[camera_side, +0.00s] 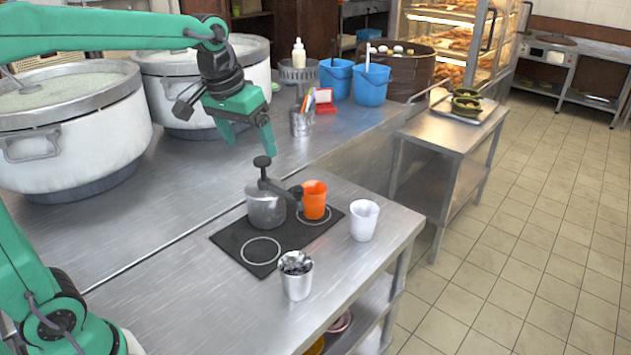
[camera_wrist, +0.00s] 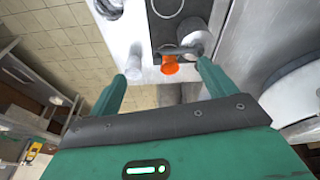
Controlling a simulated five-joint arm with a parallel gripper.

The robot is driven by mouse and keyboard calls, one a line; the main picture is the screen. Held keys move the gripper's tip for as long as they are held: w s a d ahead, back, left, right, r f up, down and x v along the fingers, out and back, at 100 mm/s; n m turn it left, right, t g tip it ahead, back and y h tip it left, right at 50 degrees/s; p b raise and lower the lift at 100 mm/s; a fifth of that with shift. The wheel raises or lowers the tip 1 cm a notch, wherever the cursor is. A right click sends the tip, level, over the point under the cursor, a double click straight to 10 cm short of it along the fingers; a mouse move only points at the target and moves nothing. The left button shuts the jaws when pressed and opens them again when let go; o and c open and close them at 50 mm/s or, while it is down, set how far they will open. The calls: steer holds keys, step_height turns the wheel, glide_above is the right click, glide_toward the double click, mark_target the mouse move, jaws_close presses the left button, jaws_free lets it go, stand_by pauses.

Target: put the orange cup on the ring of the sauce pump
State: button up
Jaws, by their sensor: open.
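The orange cup (camera_side: 314,197) stands upright on the black mat (camera_side: 238,240), beside the sauce pump (camera_side: 262,208) and by the end of its spout. A white ring (camera_side: 325,217) on the mat shows around the cup's base; whether the cup is centred in it I cannot tell. A second ring (camera_side: 261,251) nearer the front is empty. My gripper (camera_side: 246,138) is open and empty, above and behind the pump, apart from the cup. In the wrist view the orange cup (camera_wrist: 169,66) shows between my open fingers (camera_wrist: 162,74), farther off.
A white cup (camera_side: 364,220) stands right of the mat, near the table edge. Large stockpots (camera_side: 75,125), a pen holder (camera_side: 301,122) and blue buckets (camera_side: 371,84) stand on the counter behind.

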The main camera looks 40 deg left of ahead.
steer(key=s+f+m+t, duration=0.1)
steer(key=s+f, duration=0.1)
steer(key=s, duration=0.6)
steer(key=s+d+f+t, duration=0.1)
steer(key=s+f, duration=0.2)
steer(key=s, duration=0.5)
steer(key=shift+s+m, duration=0.4)
